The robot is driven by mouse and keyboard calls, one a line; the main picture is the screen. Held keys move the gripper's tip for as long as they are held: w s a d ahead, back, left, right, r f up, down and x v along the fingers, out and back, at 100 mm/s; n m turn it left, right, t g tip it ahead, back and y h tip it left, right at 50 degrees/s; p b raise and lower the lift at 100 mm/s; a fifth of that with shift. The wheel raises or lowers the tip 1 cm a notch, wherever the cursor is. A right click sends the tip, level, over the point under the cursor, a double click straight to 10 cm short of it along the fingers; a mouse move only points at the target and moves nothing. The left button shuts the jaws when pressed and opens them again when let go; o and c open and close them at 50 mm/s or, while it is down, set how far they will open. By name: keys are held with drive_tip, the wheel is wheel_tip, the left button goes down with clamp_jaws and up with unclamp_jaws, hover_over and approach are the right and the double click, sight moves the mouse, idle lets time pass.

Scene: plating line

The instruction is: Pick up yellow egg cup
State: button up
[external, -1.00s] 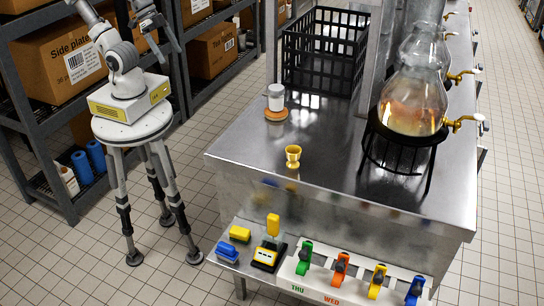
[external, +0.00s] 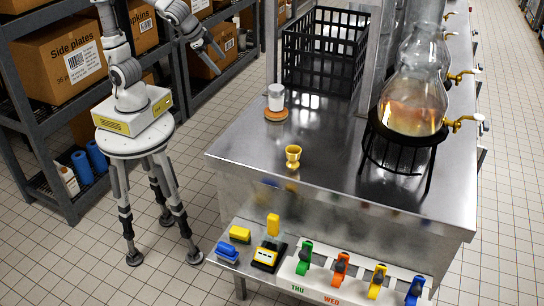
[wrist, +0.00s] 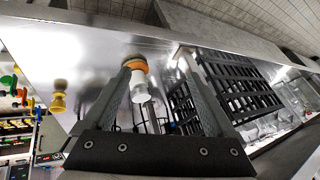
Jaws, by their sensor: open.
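The yellow egg cup (external: 293,156) stands upright on the steel counter (external: 330,190), near its front left part, in the external view. In the wrist view the egg cup (wrist: 58,104) shows at the left, outside my fingers. My gripper (external: 215,48) is in the air left of the counter, well apart from the egg cup. In the wrist view my gripper (wrist: 160,78) is open, its two fingers spread with nothing held.
A black crate (external: 322,62) is at the back. A glass dispenser (external: 413,100) on a black stand is at the right. Shelves with boxes (external: 60,60) are behind my arm.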

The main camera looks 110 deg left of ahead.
drive_tip(key=w+d+f+n+y+b, duration=0.2)
drive_tip(key=w+d+f, duration=0.25)
drive_tip(key=w, duration=0.45)
drive_tip(key=n+t+y+b, duration=0.1)
drive_tip(key=n+t+b, duration=0.15)
drive_tip(key=t, duration=0.45)
approach(293, 152)
drive_tip(key=shift+m, duration=0.25)
drive_tip(key=w, duration=0.1)
drive_tip(key=w+f, duration=0.1)
drive_tip(key=w, duration=0.2)
drive_tip(key=shift+w+a+f, duration=0.2)
drive_tip(key=shift+w+a, duration=0.05)
drive_tip(key=shift+a, duration=0.05)
drive_tip(key=x, duration=0.5)
drive_tip(key=shift+a+r, duration=0.15)
drive_tip(key=shift+r, duration=0.05)
drive_tip(key=c, duration=1.4)
